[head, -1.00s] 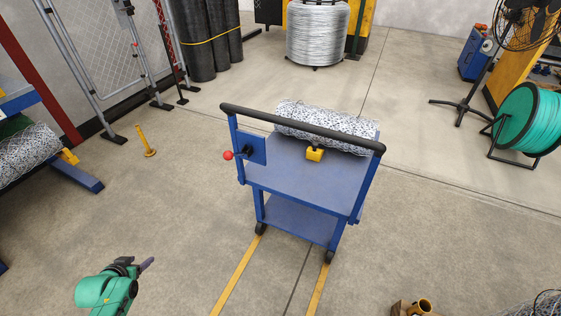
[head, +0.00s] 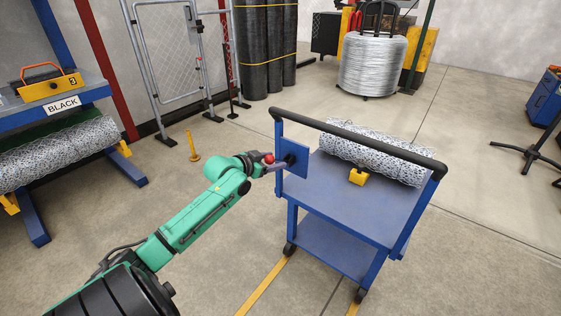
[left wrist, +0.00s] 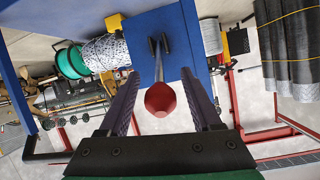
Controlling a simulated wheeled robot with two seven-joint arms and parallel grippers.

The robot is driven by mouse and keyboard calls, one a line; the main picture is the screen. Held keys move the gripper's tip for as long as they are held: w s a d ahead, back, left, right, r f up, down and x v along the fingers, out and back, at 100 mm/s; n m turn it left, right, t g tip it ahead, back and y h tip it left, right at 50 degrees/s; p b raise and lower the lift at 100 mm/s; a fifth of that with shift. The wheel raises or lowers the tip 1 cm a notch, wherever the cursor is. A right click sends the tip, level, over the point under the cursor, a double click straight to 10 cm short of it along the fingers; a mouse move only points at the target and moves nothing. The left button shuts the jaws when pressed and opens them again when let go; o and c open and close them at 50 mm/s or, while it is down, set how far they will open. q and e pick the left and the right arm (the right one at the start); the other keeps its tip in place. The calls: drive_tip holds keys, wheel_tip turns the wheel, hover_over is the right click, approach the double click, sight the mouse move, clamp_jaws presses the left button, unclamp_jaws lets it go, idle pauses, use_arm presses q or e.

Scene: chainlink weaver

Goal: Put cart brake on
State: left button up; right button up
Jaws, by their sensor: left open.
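The blue cart (head: 345,210) stands in the middle right of the head view with a black push handle (head: 350,135). A blue plate (head: 293,160) on its left post carries a brake lever with a red ball knob (head: 268,158). My left gripper (head: 272,168) is at the knob. In the left wrist view the red knob (left wrist: 160,99) sits between the two open fingers (left wrist: 160,105), with a gap on both sides. The lever's rod (left wrist: 158,62) runs from the knob to the black pivot on the blue plate (left wrist: 160,35). My right gripper is not in view.
A mesh roll (head: 372,150) and a yellow block (head: 358,177) are on the cart top. A rack labelled BLACK (head: 62,104) stands at left. A small yellow post (head: 193,147) stands on the floor. Yellow floor lines (head: 265,285) run below the cart.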

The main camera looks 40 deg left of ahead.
use_arm(q)
drive_tip(key=x, duration=0.3)
drive_tip(key=shift+w+f, duration=0.2)
drive_tip(key=shift+w, duration=0.15)
clamp_jaws()
idle(1.1)
